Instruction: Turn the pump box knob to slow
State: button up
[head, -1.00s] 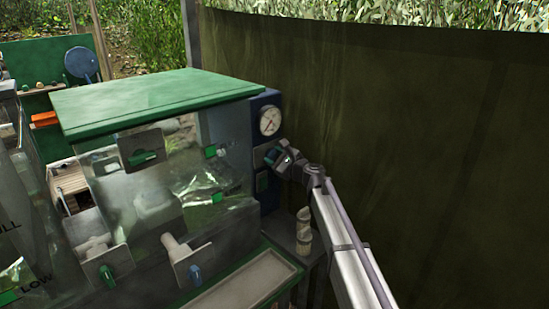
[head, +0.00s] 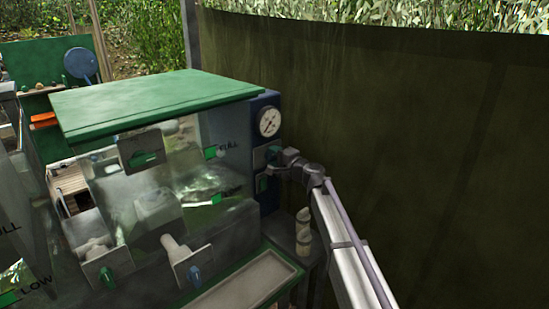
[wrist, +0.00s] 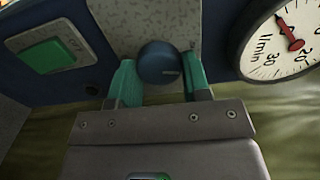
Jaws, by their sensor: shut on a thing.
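The pump box (head: 266,103) is a dark blue panel on the right end of the tank, seen in the head view. Its round dark blue knob (wrist: 160,61) sits on a light speckled plate (wrist: 147,20) in the wrist view. A short pale mark shows on the knob's lower right. My gripper (wrist: 160,79) is shut on the knob, with one teal finger on each side. In the head view my gripper (head: 274,156) is at the panel, below the dial, and hides the knob. I cannot read any speed label beside the knob.
A white l/min dial (wrist: 287,40) with a red needle is right of the knob. A green switch (wrist: 47,56) is to its left. The clear tank (head: 235,150) with a green lid (head: 150,100) stands left of my arm. A dark sheet (head: 400,140) hangs behind.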

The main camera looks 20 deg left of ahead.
jog(key=shift+n, duration=1.2)
jog(key=o, duration=0.9)
jog(key=v, duration=1)
jog(key=shift+s+d, duration=0.25)
jog(key=shift+d, duration=0.1)
